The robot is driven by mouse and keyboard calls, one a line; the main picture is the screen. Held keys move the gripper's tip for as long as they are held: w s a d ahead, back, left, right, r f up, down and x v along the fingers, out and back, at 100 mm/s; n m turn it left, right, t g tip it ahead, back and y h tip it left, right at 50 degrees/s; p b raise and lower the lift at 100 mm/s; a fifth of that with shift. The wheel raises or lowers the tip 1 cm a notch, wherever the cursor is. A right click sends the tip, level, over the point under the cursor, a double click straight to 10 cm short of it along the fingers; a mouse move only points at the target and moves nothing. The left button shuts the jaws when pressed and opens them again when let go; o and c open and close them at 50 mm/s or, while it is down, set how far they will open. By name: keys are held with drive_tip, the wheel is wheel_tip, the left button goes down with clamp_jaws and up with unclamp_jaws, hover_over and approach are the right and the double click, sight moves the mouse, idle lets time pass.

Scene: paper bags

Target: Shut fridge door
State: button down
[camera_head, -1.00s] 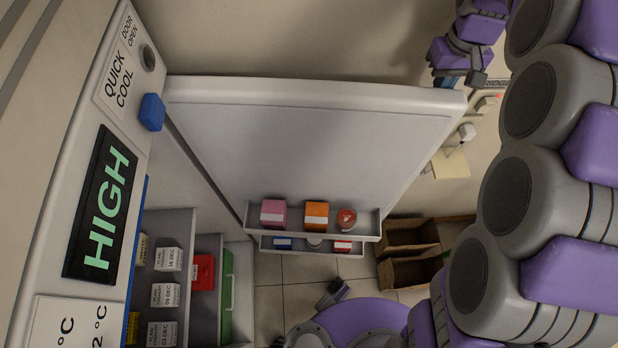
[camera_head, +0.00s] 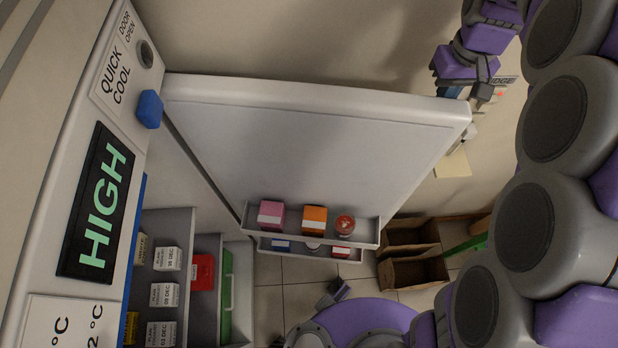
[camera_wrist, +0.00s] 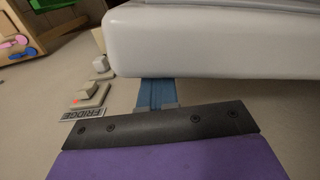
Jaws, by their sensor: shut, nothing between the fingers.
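The fridge door (camera_head: 310,150) stands wide open in the head view, its inner side and racks showing. The fridge body (camera_head: 165,185) is at the left with its shelves exposed. My gripper (camera_head: 451,92) is at the outer side of the door, by its free top corner, partly hidden behind the edge. In the wrist view, my gripper's blue fingers (camera_wrist: 157,94) are shut and empty. Their tips reach the lower edge of the pale door (camera_wrist: 200,42); I cannot tell whether they touch it.
Door racks hold a pink box (camera_head: 271,214), an orange box (camera_head: 314,218) and a red-topped jar (camera_head: 345,225). Open paper bags (camera_head: 415,272) stand on the floor beyond the door. A blue button (camera_head: 150,109) sits on the fridge panel. A FRIDGE-labelled switch (camera_wrist: 90,96) is on the wall.

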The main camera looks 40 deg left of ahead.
drive_tip(key=shift+s+d+b, duration=0.25)
drive_tip(key=shift+s+d, duration=0.55)
drive_tip(key=shift+s, duration=0.2)
drive_tip(key=shift+s+d+b, duration=0.2)
drive_tip(key=shift+s+d, duration=0.6)
drive_tip(key=shift+s, duration=0.15)
drive_tip(key=shift+s, duration=0.1)
drive_tip(key=s+d, duration=0.1)
drive_tip(key=s, duration=0.1)
drive_tip(key=s+d, duration=0.2)
drive_tip(key=shift+s+b, duration=0.2)
drive_tip(key=shift+b, duration=0.15)
wheel_tip(320, 180, up, 10)
drive_tip(key=p, duration=0.5)
hover_over(454, 110)
drive_tip(key=s+d, duration=0.3)
drive_tip(key=s, duration=0.2)
drive_tip(key=shift+w+a, duration=0.1)
drive_tip(key=shift+w, duration=0.15)
